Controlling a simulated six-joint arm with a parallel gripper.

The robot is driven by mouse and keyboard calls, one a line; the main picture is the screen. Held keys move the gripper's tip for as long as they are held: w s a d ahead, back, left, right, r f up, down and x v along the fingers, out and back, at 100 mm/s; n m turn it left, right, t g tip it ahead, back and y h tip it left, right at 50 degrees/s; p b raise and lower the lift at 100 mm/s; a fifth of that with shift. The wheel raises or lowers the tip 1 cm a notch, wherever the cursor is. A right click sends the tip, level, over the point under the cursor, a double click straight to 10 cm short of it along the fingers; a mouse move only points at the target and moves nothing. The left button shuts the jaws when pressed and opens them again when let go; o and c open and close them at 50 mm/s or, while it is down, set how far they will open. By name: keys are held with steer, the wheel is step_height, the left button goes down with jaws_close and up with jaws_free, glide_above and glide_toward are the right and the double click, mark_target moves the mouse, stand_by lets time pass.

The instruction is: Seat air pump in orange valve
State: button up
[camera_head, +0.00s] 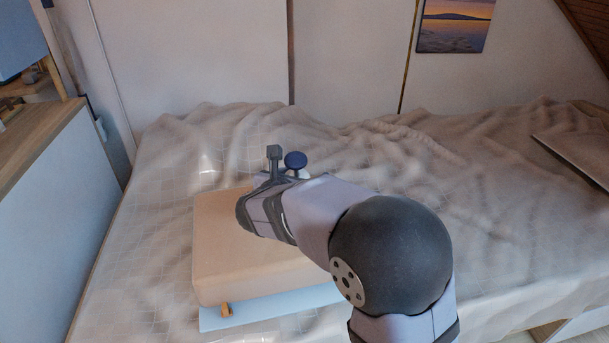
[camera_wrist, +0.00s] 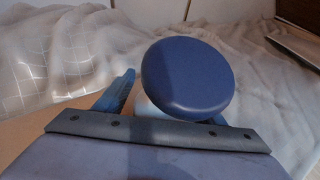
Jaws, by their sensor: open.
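The air pump shows in the head view as a dark blue round cap (camera_head: 295,160) above a small white part (camera_head: 303,174), beyond my gripper (camera_head: 264,200). In the wrist view the blue cap (camera_wrist: 188,78) fills the middle, with its white body (camera_wrist: 147,107) partly showing below. My gripper (camera_wrist: 165,102) is open, with one blue finger left of the white body. The other finger is mostly hidden under the cap. Contact with the pump cannot be told. The orange valve (camera_head: 226,310) sticks out at the front edge of a beige block, apart from the pump.
The beige block (camera_head: 235,265) lies on a pale blue slab (camera_head: 265,318) on the bed. The rumpled blanket (camera_head: 420,160) leaves free room at the right. A wooden-topped cabinet (camera_head: 40,135) stands at the left, and a flat panel (camera_head: 570,160) lies at the far right.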

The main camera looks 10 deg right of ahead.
steer(key=p+v, duration=0.2)
steer(key=v, duration=0.8)
steer(key=shift+s+a+r, duration=0.2)
steer(key=shift+o, duration=0.3)
steer(key=shift+s+a+r, duration=0.2)
steer(key=shift+s+a, duration=0.05)
steer(key=shift+s, duration=0.35)
steer(key=shift+r+p, duration=0.1)
steer(key=shift+p, duration=0.2)
